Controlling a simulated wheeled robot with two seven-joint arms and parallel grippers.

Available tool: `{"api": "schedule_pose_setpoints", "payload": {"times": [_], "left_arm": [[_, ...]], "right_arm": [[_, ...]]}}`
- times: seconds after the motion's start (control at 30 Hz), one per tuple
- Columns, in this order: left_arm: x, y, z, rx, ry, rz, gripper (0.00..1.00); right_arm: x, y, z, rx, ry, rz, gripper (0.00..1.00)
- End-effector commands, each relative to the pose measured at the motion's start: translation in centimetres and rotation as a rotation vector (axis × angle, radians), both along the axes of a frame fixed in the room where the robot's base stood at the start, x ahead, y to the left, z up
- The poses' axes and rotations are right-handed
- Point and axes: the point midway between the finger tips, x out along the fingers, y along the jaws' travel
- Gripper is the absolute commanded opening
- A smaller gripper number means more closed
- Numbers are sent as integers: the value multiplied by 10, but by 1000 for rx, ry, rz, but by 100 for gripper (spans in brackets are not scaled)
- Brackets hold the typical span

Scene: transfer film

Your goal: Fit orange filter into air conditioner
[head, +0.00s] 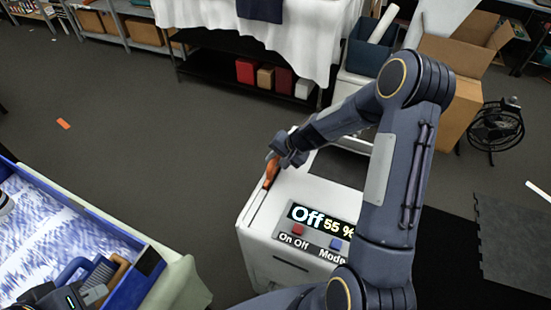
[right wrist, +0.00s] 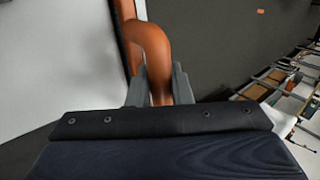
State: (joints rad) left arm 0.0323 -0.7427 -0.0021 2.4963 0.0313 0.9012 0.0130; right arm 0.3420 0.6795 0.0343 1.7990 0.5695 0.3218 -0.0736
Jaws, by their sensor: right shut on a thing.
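The white air conditioner (head: 318,186) stands in the middle of the head view, its panel reading "Off 55 %". A narrow dark slot (head: 259,209) runs along the left of its top. My right gripper (head: 276,160) is shut on the curved handle of the orange filter (head: 270,174), over the far left part of the top. In the right wrist view the filter's handle (right wrist: 154,55) sits between the fingers (right wrist: 158,88), beside the white casing. How deep the filter sits in the slot is hidden. My left gripper (head: 95,292) is partly visible at the bottom left; its fingertips are unclear.
A blue bin (head: 148,262) with a patterned lining and tools is at the bottom left. A small orange piece (head: 63,124) lies on the floor. A cardboard box (head: 462,60) and a black fan (head: 495,127) stand at the right.

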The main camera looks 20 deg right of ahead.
Motion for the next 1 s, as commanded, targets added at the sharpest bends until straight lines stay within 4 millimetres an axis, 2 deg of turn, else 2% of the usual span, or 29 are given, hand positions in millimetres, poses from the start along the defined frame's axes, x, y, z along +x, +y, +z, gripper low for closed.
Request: {"api": "schedule_pose_setpoints", "payload": {"times": [0.07,0.1,0.23,0.5,0.6,0.67,1.0], "left_arm": [[0,0,-5,0,0,0,0],[0,0,-3,0,0,0,0],[0,0,-2,0,0,0,0],[0,0,-1,0,0,0,0],[0,0,4,0,0,0,0],[0,0,1,0,0,0,0],[0,0,-2,0,0,0,0]], "right_arm": [[0,0,-4,0,0,1,0],[0,0,-2,0,0,0,24],[0,0,-2,0,0,0,41],[0,0,-1,0,0,0,41],[0,0,5,0,0,0,41],[-3,-4,8,-2,-3,-1,41],[-32,-30,68,-2,-5,-2,41]]}}
